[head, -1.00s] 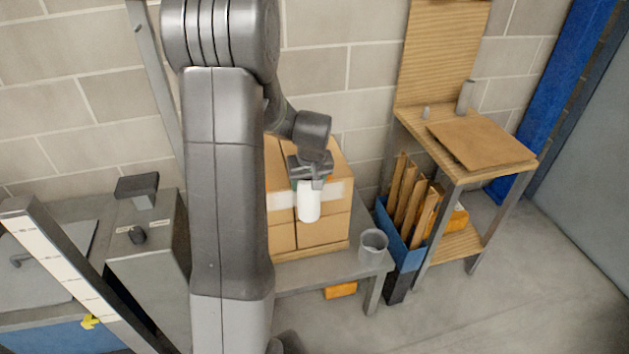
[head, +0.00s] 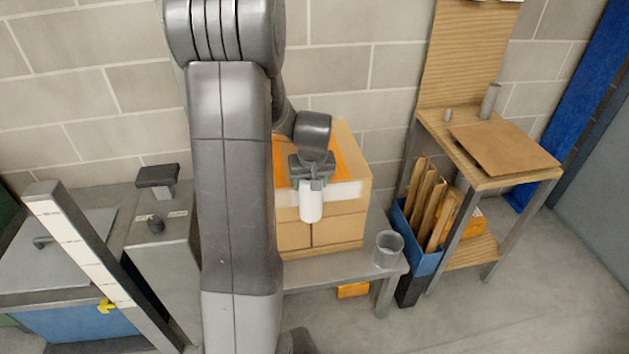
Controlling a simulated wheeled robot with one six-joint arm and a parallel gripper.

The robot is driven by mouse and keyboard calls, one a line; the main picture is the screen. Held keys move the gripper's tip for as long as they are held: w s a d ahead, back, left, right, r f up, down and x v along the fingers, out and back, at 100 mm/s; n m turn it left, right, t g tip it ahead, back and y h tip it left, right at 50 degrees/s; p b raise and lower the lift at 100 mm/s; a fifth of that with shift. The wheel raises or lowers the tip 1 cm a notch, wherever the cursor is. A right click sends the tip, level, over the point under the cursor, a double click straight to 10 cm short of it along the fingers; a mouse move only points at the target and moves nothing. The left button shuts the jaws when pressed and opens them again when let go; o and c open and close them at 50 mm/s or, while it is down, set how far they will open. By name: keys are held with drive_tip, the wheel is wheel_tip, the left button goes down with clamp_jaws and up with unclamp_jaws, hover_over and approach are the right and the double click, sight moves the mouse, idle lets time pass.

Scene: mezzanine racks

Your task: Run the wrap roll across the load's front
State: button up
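The load is a stack of cardboard boxes (head: 338,231) on a low grey table, partly hidden on its left by my arm. A white band of wrap (head: 345,191) runs across the upper part of its front. The white wrap roll (head: 311,205) hangs upright under my gripper (head: 312,180), in front of the load's face. My gripper looks shut on the top of the roll. I cannot tell whether the roll touches the boxes.
A grey cup (head: 388,249) stands on the table (head: 340,272) right of the load. A blue bin (head: 424,260) with cardboard pieces and a wooden stand (head: 488,180) are further right. A grey cabinet (head: 160,260) and a white-marked post (head: 90,255) are at left. Floor at lower right is clear.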

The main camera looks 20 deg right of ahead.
drive_tip(key=w+a, duration=0.1)
drive_tip(key=a, duration=0.7)
drive_tip(key=shift+w, duration=0.4)
idle(0.4)
drive_tip(key=shift+a, duration=0.1)
drive_tip(key=a, duration=0.1)
drive_tip(key=w+a, duration=0.1)
drive_tip(key=a, duration=0.1)
drive_tip(key=a+b, duration=0.1)
drive_tip(key=a, duration=0.1)
drive_tip(key=shift+w+a, duration=0.15)
drive_tip(key=shift+w, duration=0.1)
idle(0.4)
drive_tip(key=s+a+b, duration=0.1)
drive_tip(key=s, duration=0.5)
drive_tip(key=shift+s+a, duration=0.3)
drive_tip(key=shift+s, duration=0.1)
idle(0.8)
